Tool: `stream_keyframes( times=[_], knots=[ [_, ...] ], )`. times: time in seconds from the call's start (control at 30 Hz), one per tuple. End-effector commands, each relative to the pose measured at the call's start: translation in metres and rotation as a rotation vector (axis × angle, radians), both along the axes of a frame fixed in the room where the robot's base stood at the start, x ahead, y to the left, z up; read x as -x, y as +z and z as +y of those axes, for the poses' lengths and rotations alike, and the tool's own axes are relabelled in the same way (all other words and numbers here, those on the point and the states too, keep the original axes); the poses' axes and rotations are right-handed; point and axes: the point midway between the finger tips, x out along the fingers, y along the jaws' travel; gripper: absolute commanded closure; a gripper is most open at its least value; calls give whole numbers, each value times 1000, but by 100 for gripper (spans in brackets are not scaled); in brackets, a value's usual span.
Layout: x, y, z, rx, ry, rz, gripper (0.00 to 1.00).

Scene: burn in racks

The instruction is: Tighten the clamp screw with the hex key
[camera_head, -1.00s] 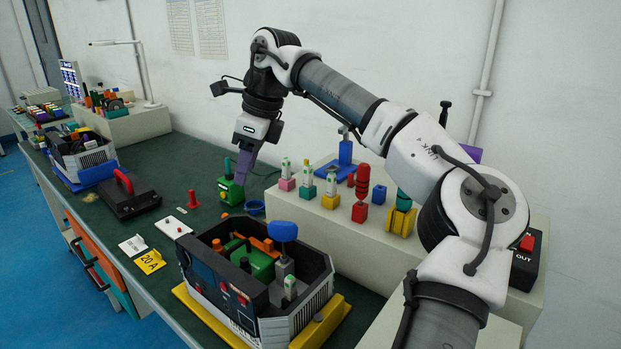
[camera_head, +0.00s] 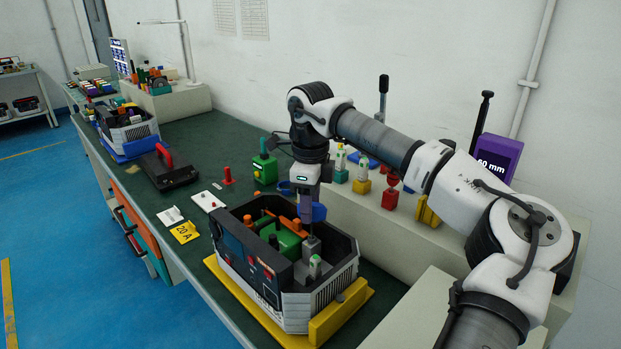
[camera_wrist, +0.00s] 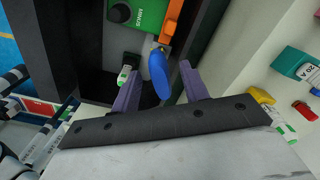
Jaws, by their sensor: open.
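A blue handle (camera_head: 319,212), which looks like the hex key's, stands above a grey block (camera_head: 311,248) inside the open dark-walled unit (camera_head: 267,290). My gripper (camera_head: 306,222) is down over the unit, its purple fingers in front of part of the handle. In the wrist view my gripper (camera_wrist: 160,70) is open, and the blue handle (camera_wrist: 158,74) lies in the gap between the fingers. I cannot tell whether either finger touches it. The key's shaft and the clamp screw are hidden.
The unit sits on a yellow base (camera_head: 340,313) with orange and green parts inside. A white-and-green indicator (camera_head: 315,267) stands close to the grey block. A pale raised shelf (camera_head: 380,236) with coloured blocks lies to the right.

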Motion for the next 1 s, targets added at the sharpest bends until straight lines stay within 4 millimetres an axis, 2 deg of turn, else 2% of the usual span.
stream_keyframes(
  times=[0.2,0.53,0.57,0.9,0.93,0.97,1.0],
  knots=[
    [0,-21,0,0,0,1,55],
    [0,-25,0,0,-1,0,55],
    [0,-25,0,0,-1,0,57],
    [0,-25,0,0,0,0,100],
    [0,-25,0,0,0,0,100],
    [0,-25,0,0,0,0,85],
    [0,-25,0,0,0,0,90]
  ],
)
